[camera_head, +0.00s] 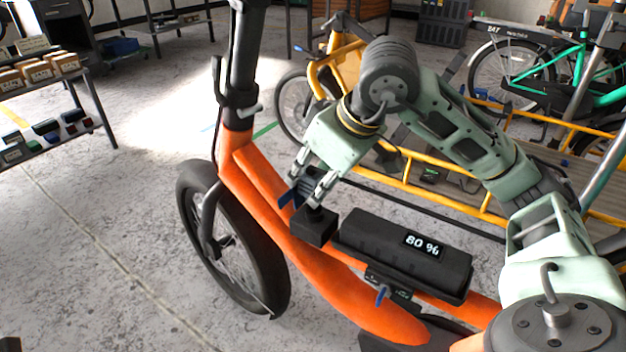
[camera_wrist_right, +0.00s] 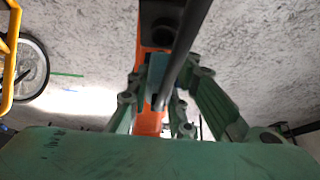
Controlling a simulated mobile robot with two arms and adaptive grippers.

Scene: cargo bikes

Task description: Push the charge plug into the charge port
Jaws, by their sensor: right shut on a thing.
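My right gripper (camera_head: 306,198) comes down from the upper right, with its fingertips just above a black block on the orange bike frame. This block, which looks like the charge port (camera_head: 313,229), also shows in the wrist view (camera_wrist_right: 160,32) with a dark round opening. The gripper is shut on the charge plug, which is mostly hidden by the fingers; a dark blue piece (camera_head: 288,197) shows beside them. In the wrist view a dark cable-like rod (camera_wrist_right: 186,45) runs up from between the fingers. I cannot tell whether plug and port touch. My left gripper is not in view.
A black battery case (camera_head: 400,252) reading 80 % sits on the frame right of the port. The orange bike's front wheel (camera_head: 225,245) is at left. A yellow cargo bike (camera_head: 425,175) stands behind. A shelf with small boxes (camera_head: 40,70) is far left. Floor at lower left is free.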

